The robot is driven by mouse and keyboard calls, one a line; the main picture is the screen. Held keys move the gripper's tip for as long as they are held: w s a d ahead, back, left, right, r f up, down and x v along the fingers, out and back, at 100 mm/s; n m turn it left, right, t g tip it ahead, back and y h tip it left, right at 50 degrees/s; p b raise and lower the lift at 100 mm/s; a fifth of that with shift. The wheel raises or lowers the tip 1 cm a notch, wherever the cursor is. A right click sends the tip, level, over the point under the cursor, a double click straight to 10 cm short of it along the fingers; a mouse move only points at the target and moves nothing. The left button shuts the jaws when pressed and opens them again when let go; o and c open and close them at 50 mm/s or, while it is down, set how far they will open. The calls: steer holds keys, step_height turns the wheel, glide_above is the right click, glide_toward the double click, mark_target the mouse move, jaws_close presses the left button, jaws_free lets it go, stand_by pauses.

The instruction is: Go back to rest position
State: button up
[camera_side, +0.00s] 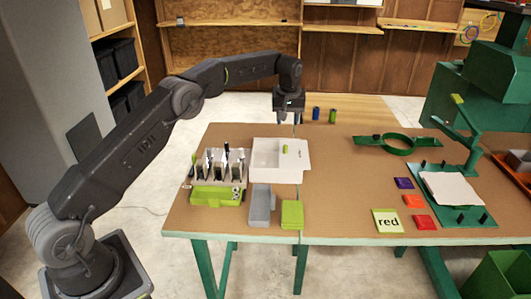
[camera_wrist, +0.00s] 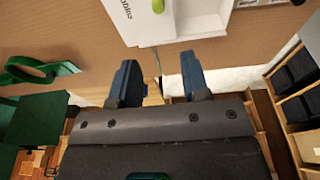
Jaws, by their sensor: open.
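My gripper (camera_side: 289,114) is raised above the far edge of the table (camera_side: 345,190), behind the white tray (camera_side: 263,176). In the wrist view my gripper (camera_wrist: 160,82) has its two dark fingers apart with nothing between them. The white tray also shows at the top of the wrist view (camera_wrist: 195,22), beyond the fingertips. A small green spool (camera_side: 284,149) is in the tray, and a green rounded piece shows there in the wrist view (camera_wrist: 130,14).
A rack of dark tools (camera_side: 222,165), a green bin (camera_side: 215,196) and a grey bin (camera_side: 262,203) stand at the table's left. Blue (camera_side: 316,113) and green (camera_side: 333,115) spools stand behind.

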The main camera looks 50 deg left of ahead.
steer(key=s+d+r+m+t, duration=0.15)
steer(key=s+d+r, duration=0.25)
steer(key=s+r, duration=0.5)
steer(key=s+d+r+m+t, duration=0.1)
steer(key=s+d+r+m, duration=0.25)
steer(key=s+r, duration=0.55)
steer(key=s+d+f+m, duration=0.1)
steer(key=s+f, duration=0.1)
steer(key=s, duration=0.6)
steer(key=s+d+f+m+t+h, duration=0.1)
steer(key=s+d+f, duration=0.1)
steer(key=s, duration=0.6)
steer(key=s+d+f+m, duration=0.2)
steer(key=s+f, duration=0.1)
steer(key=s, duration=0.6)
steer(key=shift+d+h, duration=0.2)
steer(key=shift+h, duration=0.1)
steer(key=shift+t, duration=0.25)
